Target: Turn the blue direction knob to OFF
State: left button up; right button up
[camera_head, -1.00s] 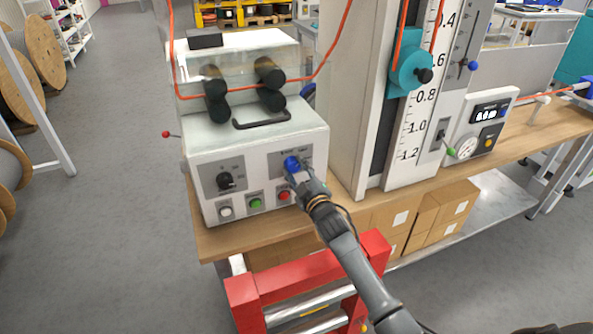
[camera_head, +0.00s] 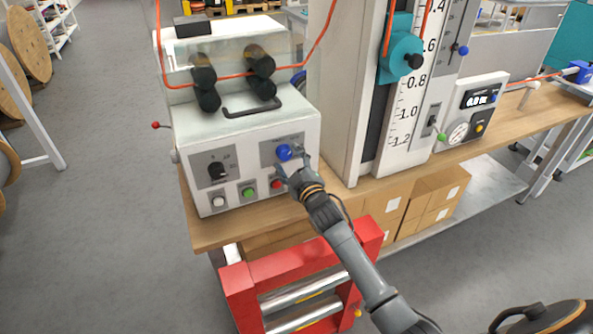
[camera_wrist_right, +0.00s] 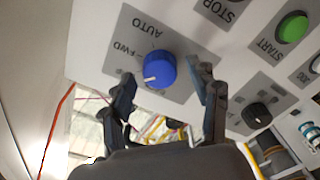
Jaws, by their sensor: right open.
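The blue direction knob (camera_head: 283,152) is on the upper right of the white control box's front. In the right wrist view the knob (camera_wrist_right: 160,69) shows upside down, its white mark at the left-lower edge. The labels AUTO and FWD are legible beside it; I cannot read an OFF label. My right gripper (camera_head: 290,162) is open at the knob, reaching in from the lower right. In the wrist view its fingers (camera_wrist_right: 165,80) stand on either side of the knob with visible gaps. My left gripper is not in view.
Below the knob is a red button (camera_head: 276,184), with a green button (camera_head: 248,191) and a white button (camera_head: 218,201) to its left. A black knob (camera_head: 217,170) sits left of the blue one. A red frame (camera_head: 300,268) stands in front of the wooden bench (camera_head: 208,236).

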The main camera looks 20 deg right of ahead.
jog(key=s, duration=1.1)
jog(key=shift+s, duration=0.15)
jog(key=s+a+f+m+g, duration=0.2)
jog(key=s+f+g, duration=0.3)
jog(key=s, duration=0.6)
jog(key=s+a+f+m+g, duration=0.25)
jog(key=s+f+g, duration=0.2)
jog(key=s, duration=0.55)
jog(key=s+a+f+m+g, duration=0.1)
jog(key=s+f+m+g, duration=0.3)
jog(key=s, duration=0.7)
notch_tip(320, 180, down, 26)
jog(key=s+n+g, duration=0.1)
jog(key=n+g, duration=0.1)
jog(key=s+d+f+g, duration=0.1)
jog(key=s+d+f, duration=0.2)
jog(key=s+f, duration=1.3)
jog(key=shift+s, duration=0.4)
